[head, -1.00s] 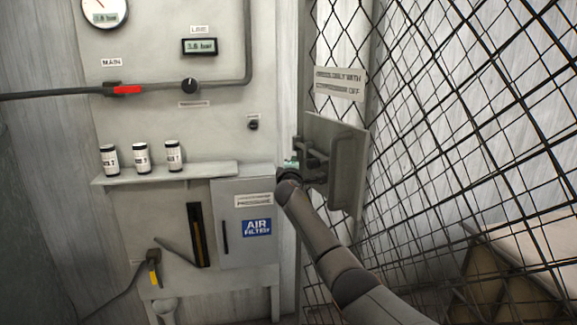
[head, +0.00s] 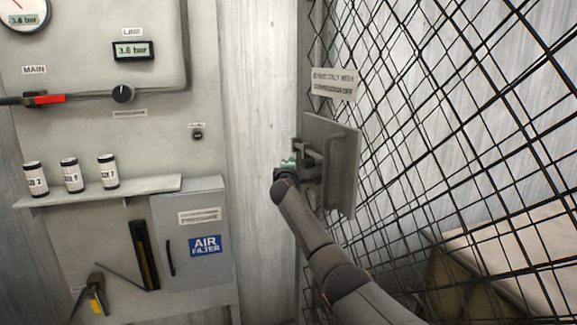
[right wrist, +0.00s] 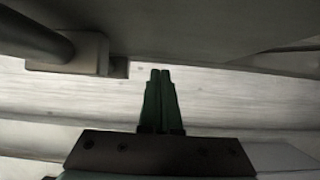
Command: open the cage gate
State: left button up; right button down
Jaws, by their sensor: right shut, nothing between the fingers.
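The cage gate (head: 400,130) is black wire mesh on the right of the head view, with a printed sign (head: 334,84) on it. A grey latch plate (head: 342,165) with a handle is mounted on the gate. My right gripper (head: 289,163) is at the left side of the latch plate, partly hidden by my own arm. In the right wrist view the green fingers (right wrist: 160,98) are together and empty. A dark bar with a block (right wrist: 75,53) shows above and left of them. I cannot tell whether the fingers touch the latch. My left gripper is not in view.
A wall panel at left carries a gauge (head: 22,14), a display (head: 133,50), a dark knob (head: 122,93) and a red-handled valve (head: 44,99). Crates (head: 465,275) sit behind the mesh.

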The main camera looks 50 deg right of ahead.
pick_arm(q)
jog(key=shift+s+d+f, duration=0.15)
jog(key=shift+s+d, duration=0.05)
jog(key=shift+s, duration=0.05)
pick_arm(e)
jog(key=shift+s+d, duration=0.25)
jog(key=shift+d, duration=0.25)
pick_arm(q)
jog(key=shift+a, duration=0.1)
pick_arm(e)
jog(key=shift+a, duration=0.1)
